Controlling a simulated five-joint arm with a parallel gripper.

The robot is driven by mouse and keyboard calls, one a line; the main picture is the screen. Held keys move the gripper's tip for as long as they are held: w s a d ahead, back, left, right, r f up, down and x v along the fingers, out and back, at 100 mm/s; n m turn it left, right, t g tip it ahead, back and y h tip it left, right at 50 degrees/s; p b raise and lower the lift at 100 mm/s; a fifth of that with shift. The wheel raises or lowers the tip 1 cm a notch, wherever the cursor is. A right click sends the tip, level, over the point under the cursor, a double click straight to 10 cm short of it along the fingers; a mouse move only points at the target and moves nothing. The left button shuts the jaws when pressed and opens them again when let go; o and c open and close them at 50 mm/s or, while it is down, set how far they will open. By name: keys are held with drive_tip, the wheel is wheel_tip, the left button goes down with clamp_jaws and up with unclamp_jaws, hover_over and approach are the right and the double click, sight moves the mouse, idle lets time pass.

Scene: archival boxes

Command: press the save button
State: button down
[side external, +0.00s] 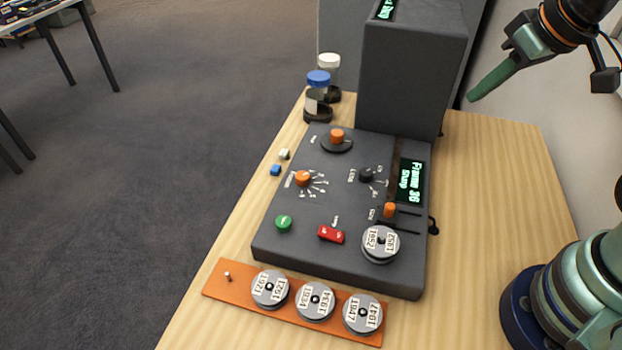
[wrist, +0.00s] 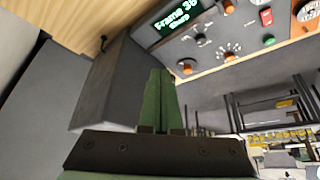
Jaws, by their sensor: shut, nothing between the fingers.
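A dark grey control console (side external: 300,245) lies on the wooden table. A round green button (side external: 284,222) is on its near left; its label is too small to read, so I cannot tell for sure that it is the save button. The green button also shows at the upper right of the wrist view (wrist: 269,40). My gripper (side external: 471,98) is shut and empty, its green fingers together, in the air right of the tall grey housing (side external: 412,85), well away from the green button. The shut fingers also point up in the wrist view (wrist: 160,72).
A red rocker switch (side external: 331,234), orange knobs (side external: 303,178) and a lit display (side external: 411,180) reading "Frame 38 Sharp" are on the console. A reel marked 1952 (side external: 380,243) sits at its near right. An orange strip (side external: 235,290) holds three reels. Jars (side external: 318,90) stand behind.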

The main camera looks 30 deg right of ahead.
idle(0.4)
drive_tip(key=n+g, duration=0.5)
drive_tip(key=n, duration=2.2)
hover_over(285, 221)
wheel_tip(285, 221, down, 4)
drive_tip(key=shift+s+f, duration=0.1)
drive_tip(key=shift+f, duration=0.1)
drive_tip(key=shift+d+f, duration=0.1)
wheel_tip(285, 221, down, 14)
drive_tip(key=shift+r, duration=0.1)
